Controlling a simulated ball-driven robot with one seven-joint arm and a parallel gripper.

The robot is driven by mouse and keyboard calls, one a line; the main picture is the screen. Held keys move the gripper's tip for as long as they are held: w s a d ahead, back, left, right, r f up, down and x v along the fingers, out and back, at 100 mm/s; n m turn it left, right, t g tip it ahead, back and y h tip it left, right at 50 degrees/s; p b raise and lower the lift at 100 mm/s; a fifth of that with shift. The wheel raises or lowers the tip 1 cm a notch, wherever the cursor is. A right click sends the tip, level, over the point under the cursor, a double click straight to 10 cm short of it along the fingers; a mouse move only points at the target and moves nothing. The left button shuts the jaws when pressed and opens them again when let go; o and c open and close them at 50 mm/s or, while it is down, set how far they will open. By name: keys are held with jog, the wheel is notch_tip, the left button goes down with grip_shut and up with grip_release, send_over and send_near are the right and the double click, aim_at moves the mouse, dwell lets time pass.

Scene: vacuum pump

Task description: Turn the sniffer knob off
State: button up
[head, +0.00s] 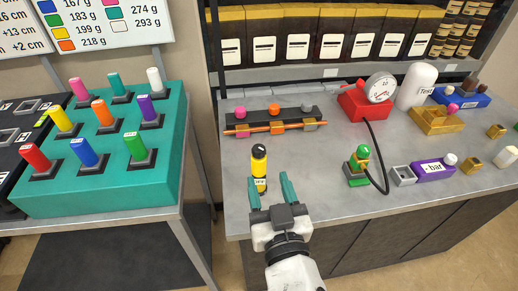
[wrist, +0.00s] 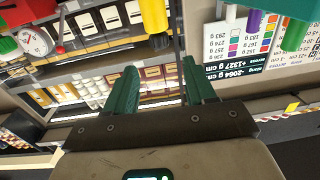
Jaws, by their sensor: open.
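I cannot read any label naming the sniffer knob. A yellow and black upright cylinder (head: 259,170) with a black cap and a small white label stands near the bench's front left; it may be the sniffer. My gripper (head: 270,187) is open and empty near the front edge, its teal fingers close to the cylinder; contact cannot be told. In the wrist view my gripper (wrist: 159,66) has nothing between its fingers, and a yellow, black-capped cylinder (wrist: 155,15) shows upside down beyond the tips.
A green fitting (head: 358,165) stands on the bench with a black hose to the red gauge block (head: 362,103). A rail with several knobs (head: 275,121) lies behind. A purple "- bar" block (head: 433,169) is right. The teal block (head: 100,185) stands on a separate table.

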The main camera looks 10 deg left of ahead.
aim_at(260, 155)
jog(key=x, duration=1)
jog(key=shift+w+a+p, duration=0.1)
jog(key=shift+w+p, duration=0.2)
jog(key=c, duration=1)
jog(key=shift+f, duration=0.15)
jog(key=shift+b, duration=0.5)
